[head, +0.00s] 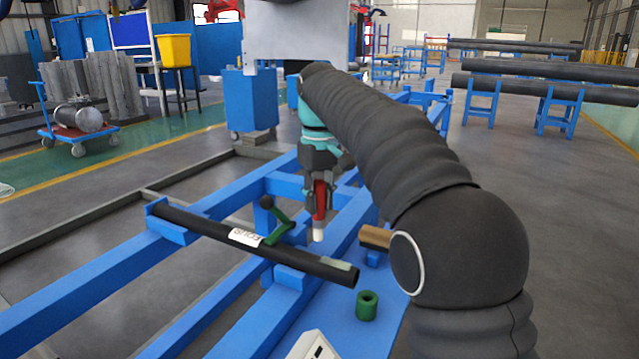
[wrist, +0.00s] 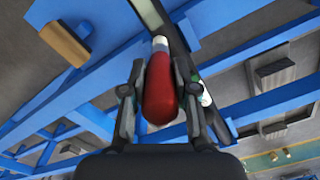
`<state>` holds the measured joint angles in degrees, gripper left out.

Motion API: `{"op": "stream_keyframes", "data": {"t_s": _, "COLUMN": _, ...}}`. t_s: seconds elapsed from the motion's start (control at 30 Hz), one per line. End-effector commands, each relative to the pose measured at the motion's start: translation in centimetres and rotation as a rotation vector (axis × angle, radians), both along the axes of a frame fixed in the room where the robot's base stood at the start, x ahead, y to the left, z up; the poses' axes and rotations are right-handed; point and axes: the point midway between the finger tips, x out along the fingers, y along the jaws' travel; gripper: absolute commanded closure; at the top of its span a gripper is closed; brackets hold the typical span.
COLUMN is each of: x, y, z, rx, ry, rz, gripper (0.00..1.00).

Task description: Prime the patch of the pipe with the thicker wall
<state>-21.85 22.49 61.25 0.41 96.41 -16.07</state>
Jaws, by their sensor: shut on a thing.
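My gripper (head: 319,180) is shut on a red bottle-like applicator (head: 320,200) with a white tip pointing down. The applicator also shows in the wrist view (wrist: 160,90), between both fingers. A long dark pipe (head: 205,228) with a white label (head: 245,237) lies across blue supports. A pale grey-green patch (head: 337,263) is near its right end; the patch also shows in the wrist view (wrist: 147,12). The white tip appears above and behind the pipe, short of the patch; the gap is unclear. No second pipe for comparing wall thickness is clear; my arm hides the right side.
A green-handled tool (head: 278,222) stands by the pipe. A tan block (head: 375,237) is at the right, partly behind my arm. A green ring (head: 366,306) and a white device (head: 312,346) are on the blue surface (head: 340,325). Blue beams (head: 90,290) run underneath.

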Motion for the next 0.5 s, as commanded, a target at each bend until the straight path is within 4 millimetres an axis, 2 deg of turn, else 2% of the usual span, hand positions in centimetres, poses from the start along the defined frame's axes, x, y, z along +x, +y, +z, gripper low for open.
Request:
{"op": "stream_keyframes", "data": {"t_s": 0.3, "x": 0.3, "y": -0.6, "z": 2.7, "rx": 0.001, "ry": -0.001, "rz": -0.011, "gripper": 1.0}}
{"op": "stream_keyframes", "data": {"t_s": 0.5, "x": 0.3, "y": -0.8, "z": 3.3, "rx": 0.0, "ry": 0.0, "rz": -0.013, "gripper": 1.0}}
